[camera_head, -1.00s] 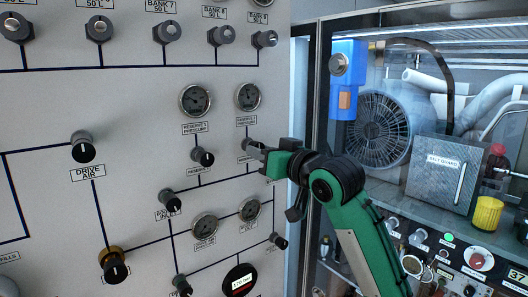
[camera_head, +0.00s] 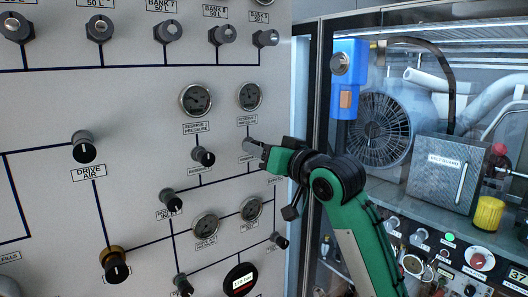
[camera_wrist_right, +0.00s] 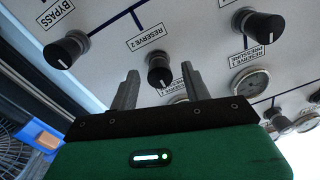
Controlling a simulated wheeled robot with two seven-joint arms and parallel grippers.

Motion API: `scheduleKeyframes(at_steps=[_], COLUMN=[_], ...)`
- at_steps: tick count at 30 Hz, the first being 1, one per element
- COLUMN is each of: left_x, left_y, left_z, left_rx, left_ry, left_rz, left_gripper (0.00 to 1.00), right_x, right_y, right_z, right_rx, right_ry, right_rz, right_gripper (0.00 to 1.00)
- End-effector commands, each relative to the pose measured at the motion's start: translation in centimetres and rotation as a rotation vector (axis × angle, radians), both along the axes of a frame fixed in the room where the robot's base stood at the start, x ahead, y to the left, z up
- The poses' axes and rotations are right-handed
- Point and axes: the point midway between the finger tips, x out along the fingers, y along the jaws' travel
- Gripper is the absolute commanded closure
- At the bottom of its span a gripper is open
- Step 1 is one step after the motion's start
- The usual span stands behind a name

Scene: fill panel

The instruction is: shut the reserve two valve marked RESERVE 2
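The RESERVE 2 valve is a black round knob (camera_wrist_right: 160,70) with a white pointer line, below its RESERVE 2 label (camera_wrist_right: 145,37) in the right wrist view. In the head view the valve (camera_head: 249,145) is partly hidden by my right gripper (camera_head: 262,152). In the right wrist view, the two grey fingers of my right gripper (camera_wrist_right: 159,74) are apart, one on each side of the knob. The tips are near the knob, but I cannot tell if they touch it. My left gripper is not in view.
The BYPASS knob (camera_wrist_right: 68,49) and another black knob (camera_wrist_right: 260,26) flank the valve in the right wrist view. Pressure gauges (camera_head: 249,96) sit above it in the head view. A glass-fronted cabinet (camera_head: 322,100) stands right of the panel.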

Motion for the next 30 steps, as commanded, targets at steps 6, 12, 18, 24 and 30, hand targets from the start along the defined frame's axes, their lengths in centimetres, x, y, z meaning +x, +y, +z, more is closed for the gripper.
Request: scheduleKeyframes(at_steps=[6,12,18,24,30], left_x=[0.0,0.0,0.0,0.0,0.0], left_y=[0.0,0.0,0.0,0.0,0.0], left_z=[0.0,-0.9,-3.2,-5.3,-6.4], left_rx=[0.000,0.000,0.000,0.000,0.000], left_ry=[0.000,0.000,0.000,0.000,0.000], left_rz=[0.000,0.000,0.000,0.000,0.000], left_gripper=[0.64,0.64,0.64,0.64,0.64], right_x=[0.0,-0.8,-3.9,-7.5,-9.9], right_y=[0.1,-0.6,-3.1,-5.9,-7.8], right_z=[-0.2,-0.5,-0.9,-0.9,-0.7], right_rx=[-0.002,-0.003,-0.003,-0.003,-0.002], right_ry=[0.003,0.003,-0.002,-0.001,0.001], right_rz=[0.001,0.000,-0.001,-0.001,0.000], right_gripper=[0.52,0.52,0.52,0.52,0.52])
